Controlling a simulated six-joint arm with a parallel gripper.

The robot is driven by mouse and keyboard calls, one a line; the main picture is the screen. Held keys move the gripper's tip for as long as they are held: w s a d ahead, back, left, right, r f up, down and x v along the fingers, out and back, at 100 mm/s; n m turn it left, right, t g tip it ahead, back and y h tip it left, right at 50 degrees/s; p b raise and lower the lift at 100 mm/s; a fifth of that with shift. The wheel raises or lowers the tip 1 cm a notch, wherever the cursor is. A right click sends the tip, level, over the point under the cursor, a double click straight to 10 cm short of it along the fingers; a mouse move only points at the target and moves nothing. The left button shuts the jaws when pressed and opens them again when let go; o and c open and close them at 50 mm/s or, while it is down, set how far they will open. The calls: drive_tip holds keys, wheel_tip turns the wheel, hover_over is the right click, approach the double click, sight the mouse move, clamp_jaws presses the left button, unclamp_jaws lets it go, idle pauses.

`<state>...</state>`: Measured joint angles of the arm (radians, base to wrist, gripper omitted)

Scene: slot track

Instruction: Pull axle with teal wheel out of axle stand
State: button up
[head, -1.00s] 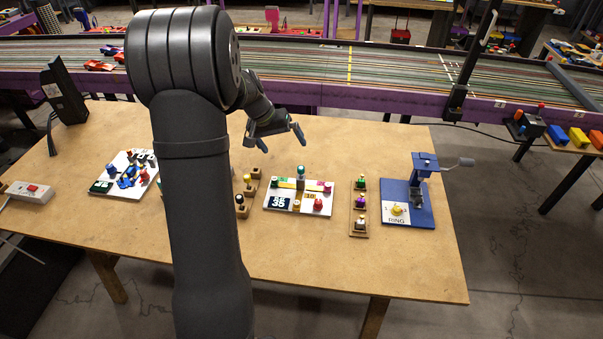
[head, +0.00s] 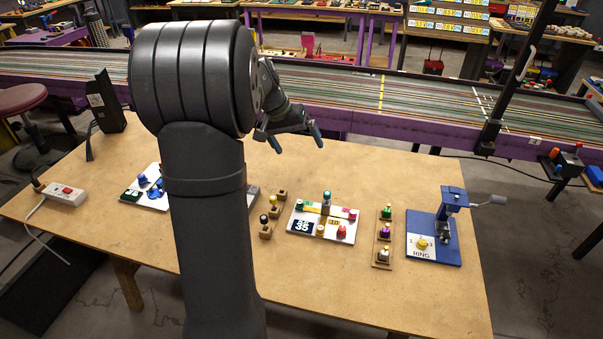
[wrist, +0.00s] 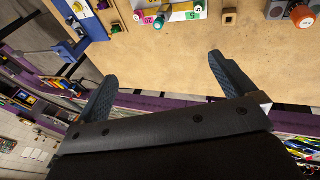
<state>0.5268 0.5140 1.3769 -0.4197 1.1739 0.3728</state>
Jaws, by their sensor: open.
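A small teal wheel (head: 326,196) stands upright near the back of a white board (head: 303,238) on the table, right of my arm. The support under it is too small to make out clearly. My gripper (head: 297,144) is open and empty, above the table and behind the board. Its two fingers also show in the wrist view, spread wide with nothing between them (wrist: 160,70).
Left of the board is a wooden rack (head: 265,234) with yellow and dark knobs. To its right are another wooden rack (head: 380,264) and a blue press (head: 453,198). The slot track (head: 350,90) runs behind. Bare tabletop lies in front of the board.

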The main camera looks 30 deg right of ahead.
drive_tip(key=shift+c, duration=0.2)
drive_tip(key=c, duration=1.1)
drive_tip(key=s+d+f+m+y, duration=0.1)
drive_tip(key=d+m, duration=0.2)
drive_tip(key=d+f+m+y, duration=0.1)
drive_tip(key=d+m+y, duration=0.1)
drive_tip(key=d+m, duration=0.1)
drive_tip(key=s+d+f+m+t+y, duration=0.1)
drive_tip(key=d+f+m, duration=0.1)
drive_tip(key=d+m, duration=0.1)
drive_tip(key=shift+s+d+f, duration=0.1)
drive_tip(key=shift+s+d, duration=0.1)
drive_tip(key=shift+s, duration=0.1)
approach(327, 193)
drive_tip(key=f, duration=1)
drive_tip(key=shift+s+d+f, duration=0.15)
drive_tip(key=shift+d, duration=0.05)
